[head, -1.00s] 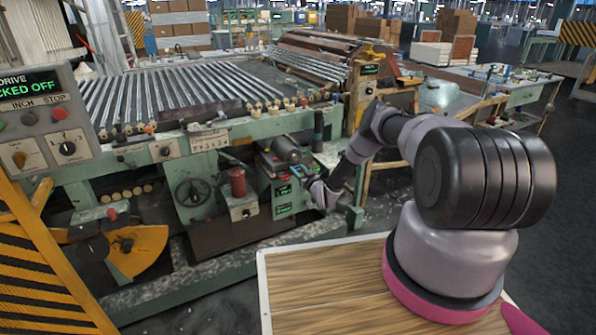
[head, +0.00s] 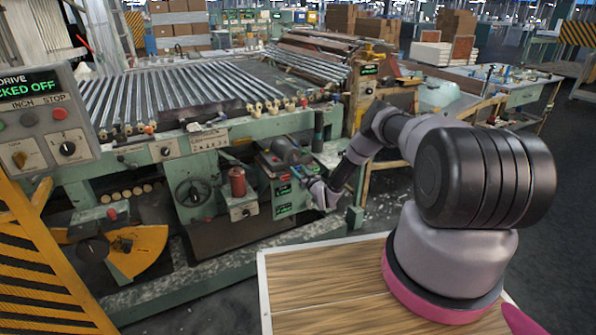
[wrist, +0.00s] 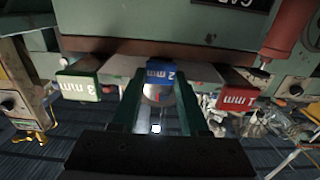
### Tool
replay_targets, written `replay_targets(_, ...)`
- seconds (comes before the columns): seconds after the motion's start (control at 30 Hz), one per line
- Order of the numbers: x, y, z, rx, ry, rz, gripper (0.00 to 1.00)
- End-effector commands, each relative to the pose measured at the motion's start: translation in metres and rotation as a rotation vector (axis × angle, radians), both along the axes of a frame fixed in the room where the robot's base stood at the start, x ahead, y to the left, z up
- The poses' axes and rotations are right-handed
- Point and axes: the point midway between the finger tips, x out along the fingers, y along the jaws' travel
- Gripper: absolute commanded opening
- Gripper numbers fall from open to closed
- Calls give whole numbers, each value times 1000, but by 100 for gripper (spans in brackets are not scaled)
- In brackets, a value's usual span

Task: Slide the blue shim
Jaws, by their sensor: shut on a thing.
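The blue shim (wrist: 161,69) has a tab marked "2 mm", upside down in the wrist view. It sits at the machine's front face, between a green shim (wrist: 78,88) marked "3 mm" on the left and a red shim (wrist: 238,93) marked "1 mm" on the right. My gripper (wrist: 159,78) has one finger on each side of the blue tab and is shut on it. In the head view my gripper (head: 299,173) is small, at the machine's lower front, and the blue shim is hard to make out there.
A red cylinder (head: 237,182) stands left of my gripper, also showing at the wrist view's upper right (wrist: 290,30). A yellow-and-black striped guard (head: 40,270) is at the left. Open floor lies below the machine.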

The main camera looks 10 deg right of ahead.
Motion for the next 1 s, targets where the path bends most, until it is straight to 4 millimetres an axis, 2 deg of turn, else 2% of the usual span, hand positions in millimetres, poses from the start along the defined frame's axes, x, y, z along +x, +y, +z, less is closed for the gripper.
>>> replay_targets(0.23,-37,-15,-1,-1,3,-3,0)
replay_targets(0.57,-44,-15,-1,-1,2,-1,0)
replay_targets(0.6,-44,-15,-1,-2,2,-1,52)
replay_targets(0.67,-44,-15,-1,-1,2,-1,75)
replay_targets(1.0,-45,-15,-1,-1,2,-1,75)
